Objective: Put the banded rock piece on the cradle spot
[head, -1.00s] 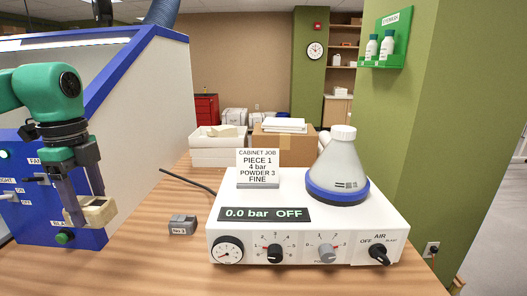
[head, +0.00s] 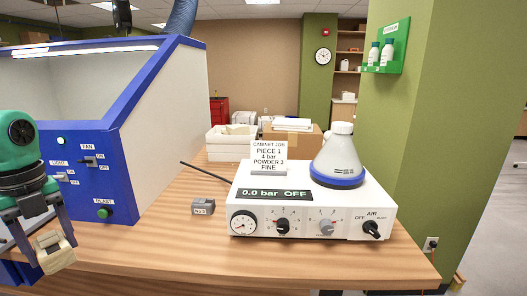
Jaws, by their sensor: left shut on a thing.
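My left gripper (head: 45,246) is at the lower left of the head view, pointing down. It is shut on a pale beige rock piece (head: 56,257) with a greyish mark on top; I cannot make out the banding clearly. The piece is held in front of the blue cabinet face, near the table's left edge. No cradle spot can be made out in this view. My right gripper is not in view.
The blue-and-white cabinet (head: 150,120) stands at left with its switches and green BLAST button. A white air unit (head: 305,215) with a flask (head: 338,158) and job card (head: 268,155) sits on the wooden table (head: 180,245). A small grey block (head: 203,206) lies left of it.

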